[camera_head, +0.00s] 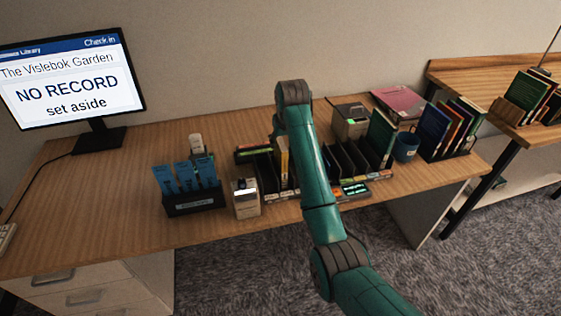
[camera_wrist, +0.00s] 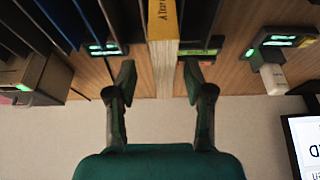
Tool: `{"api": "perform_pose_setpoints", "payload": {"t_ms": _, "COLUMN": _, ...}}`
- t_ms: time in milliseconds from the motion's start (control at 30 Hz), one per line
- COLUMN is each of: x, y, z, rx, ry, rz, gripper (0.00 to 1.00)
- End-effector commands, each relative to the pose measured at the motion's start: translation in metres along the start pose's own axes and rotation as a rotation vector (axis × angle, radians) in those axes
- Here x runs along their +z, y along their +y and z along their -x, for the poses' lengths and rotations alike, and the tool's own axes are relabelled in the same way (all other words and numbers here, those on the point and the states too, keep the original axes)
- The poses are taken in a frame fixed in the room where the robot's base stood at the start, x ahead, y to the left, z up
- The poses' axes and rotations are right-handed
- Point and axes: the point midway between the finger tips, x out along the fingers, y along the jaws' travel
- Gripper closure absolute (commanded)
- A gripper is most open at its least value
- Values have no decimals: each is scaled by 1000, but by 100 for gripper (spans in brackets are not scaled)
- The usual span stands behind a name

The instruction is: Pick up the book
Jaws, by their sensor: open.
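A yellow-spined book (camera_wrist: 165,25) with pale page edges stands upright in a dark slotted rack on the desk. In the head view the yellow book (camera_head: 284,160) shows just left of my arm, partly hidden. My gripper (camera_wrist: 157,82) is open in the wrist view, with one finger on each side of the book's near end. No clear contact between the fingers and the book shows. In the head view the gripper is hidden behind my own arm.
A monitor (camera_head: 68,80) reading "NO RECORD set aside" stands at the left. A holder (camera_head: 195,204) with blue cards and a small beige device (camera_head: 245,198) stand left of the rack.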

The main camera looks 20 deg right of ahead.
Motion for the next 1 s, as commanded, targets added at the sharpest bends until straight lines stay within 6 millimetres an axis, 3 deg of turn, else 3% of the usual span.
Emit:
{"api": "perform_pose_setpoints", "payload": {"t_ms": 167, "x": 1, "y": -1, "z": -11, "rx": 0, "ry": -1, "rz": 0, "gripper": 48}}
{"api": "perform_pose_setpoints", "payload": {"t_ms": 500, "x": 3, "y": -4, "z": -53, "rx": 0, "ry": -1, "rz": 0, "gripper": 48}}
{"api": "perform_pose_setpoints", "payload": {"t_ms": 1000, "x": 3, "y": -4, "z": -57, "rx": 0, "ry": 1, "rz": 0, "gripper": 48}}
